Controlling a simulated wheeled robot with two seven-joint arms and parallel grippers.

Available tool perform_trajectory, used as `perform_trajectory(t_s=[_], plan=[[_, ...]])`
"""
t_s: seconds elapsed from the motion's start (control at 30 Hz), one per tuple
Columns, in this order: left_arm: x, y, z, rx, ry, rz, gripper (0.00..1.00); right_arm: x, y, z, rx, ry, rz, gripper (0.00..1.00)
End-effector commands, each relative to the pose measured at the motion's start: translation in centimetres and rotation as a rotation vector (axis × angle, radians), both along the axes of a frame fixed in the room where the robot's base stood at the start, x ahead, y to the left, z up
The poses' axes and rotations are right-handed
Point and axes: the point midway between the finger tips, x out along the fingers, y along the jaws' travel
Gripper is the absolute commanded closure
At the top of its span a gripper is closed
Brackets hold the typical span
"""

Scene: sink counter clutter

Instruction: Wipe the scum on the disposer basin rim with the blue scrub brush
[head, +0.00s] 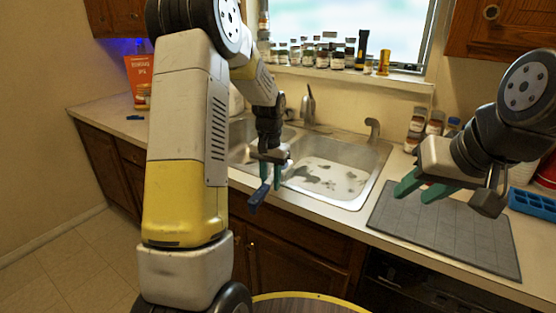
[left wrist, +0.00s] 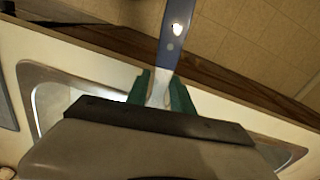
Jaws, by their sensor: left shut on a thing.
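My left gripper (head: 270,172) is shut on the blue scrub brush (head: 259,196), in front of the sink's front edge. In the left wrist view the brush's blue handle (left wrist: 176,28) points away from the green fingers (left wrist: 161,92), with a pale neck between them; no bristles show. The sink has a left basin (head: 240,150), partly hidden by my left arm, and a right basin (head: 340,196) with dark patches in whitish residue on its floor. I cannot make out scum on either rim. My right gripper (head: 422,188) is open and empty above the grey mat.
The grey mat (head: 440,235) lies right of the sink. A faucet (head: 308,108) stands behind the basins. Bottles and jars line the window sill (head: 350,78). A blue tray (head: 532,203) is at the far right. A red-orange box (head: 138,75) stands at the left.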

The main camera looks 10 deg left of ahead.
Motion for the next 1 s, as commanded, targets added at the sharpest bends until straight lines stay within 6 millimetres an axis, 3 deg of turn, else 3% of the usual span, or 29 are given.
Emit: perform_trajectory(t_s=[0.6, 1.0], plan=[[-0.9, -0.3, 5.3, 0.0, 0.001, 0.002, 1.0, 0.0, 0.0, 0.0, -0.001, 0.0, 0.001, 0.64], [-1.1, -0.4, 5.7, 0.001, 0.003, 0.002, 1.0, 0.0, 0.0, 0.0, -0.001, 0.0, 0.001, 0.64]])
